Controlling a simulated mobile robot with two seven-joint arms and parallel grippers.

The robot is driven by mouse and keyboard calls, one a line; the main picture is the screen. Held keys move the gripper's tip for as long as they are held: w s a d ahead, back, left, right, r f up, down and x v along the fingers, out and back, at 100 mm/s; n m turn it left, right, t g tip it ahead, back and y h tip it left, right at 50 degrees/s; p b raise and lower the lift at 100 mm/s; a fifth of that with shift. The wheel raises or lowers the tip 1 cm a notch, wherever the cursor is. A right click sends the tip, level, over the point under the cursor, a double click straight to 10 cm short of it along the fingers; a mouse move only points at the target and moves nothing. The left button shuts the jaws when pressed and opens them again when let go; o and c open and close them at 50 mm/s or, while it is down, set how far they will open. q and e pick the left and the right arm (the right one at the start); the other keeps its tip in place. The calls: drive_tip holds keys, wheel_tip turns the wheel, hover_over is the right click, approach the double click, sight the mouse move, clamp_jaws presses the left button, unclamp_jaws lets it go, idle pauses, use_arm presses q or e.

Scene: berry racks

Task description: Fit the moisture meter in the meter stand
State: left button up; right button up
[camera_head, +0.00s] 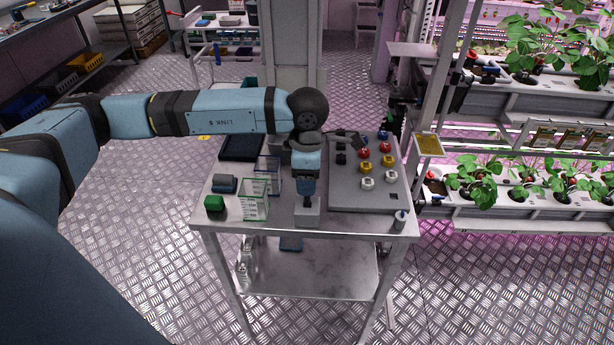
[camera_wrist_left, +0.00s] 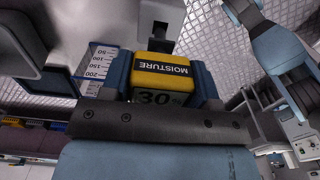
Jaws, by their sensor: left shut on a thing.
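The yellow moisture meter (camera_wrist_left: 170,70), with a black label reading MOISTURE and a display showing 30, is between the blue fingers of my left gripper (camera_wrist_left: 165,82) in the left wrist view. My left gripper (camera_head: 306,186) is shut on it, pointing down over the front of the table in the head view. A pale grey block (camera_head: 308,212), seemingly the meter stand, is directly below. A grey part with a dark slot (camera_wrist_left: 160,30) shows just beyond the meter in the wrist view. Whether the meter's lower end touches or enters the stand is hidden. My right gripper is not in view.
A clear measuring container (camera_head: 254,207) and another clear one (camera_head: 267,175) stand left of the gripper. A grey panel (camera_head: 350,195) with coloured knobs is on the right. A small cylinder (camera_head: 400,220) stands at the front right corner.

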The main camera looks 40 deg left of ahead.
use_arm(q)
drive_tip(key=shift+f+b, duration=0.5)
drive_tip(key=shift+b, duration=0.35)
idle(1.5)
drive_tip(key=shift+f, duration=0.2)
drive_tip(key=shift+f+b, duration=0.5)
drive_tip(key=shift+b, duration=0.1)
drive_tip(key=shift+f+b, duration=1)
drive_tip(key=shift+f, duration=0.15)
drive_tip(key=o, duration=1.3)
drive_tip(key=shift+o, duration=0.2)
drive_tip(key=shift+r, duration=0.1)
